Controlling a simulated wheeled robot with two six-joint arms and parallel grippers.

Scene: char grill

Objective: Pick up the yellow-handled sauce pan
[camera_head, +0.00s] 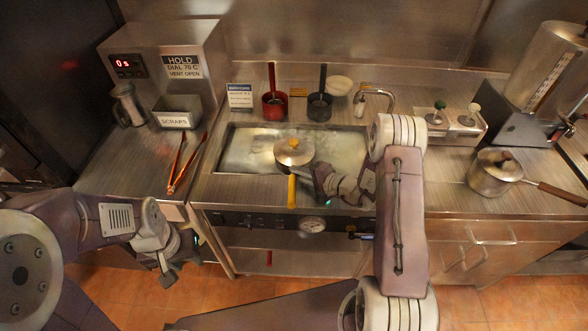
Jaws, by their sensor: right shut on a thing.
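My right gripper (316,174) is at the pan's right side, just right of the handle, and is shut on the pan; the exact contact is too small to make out. My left gripper (169,273) hangs low at the left, in front of the counter and away from the pan. Its jaw opening is unclear.
A wooden-handled pot (494,172) stands on the right counter. Red tongs (178,165) lie left of the grill, near the scraps bin (178,112). A red pot (274,106) and a dark pot (320,107) stand behind the grill.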

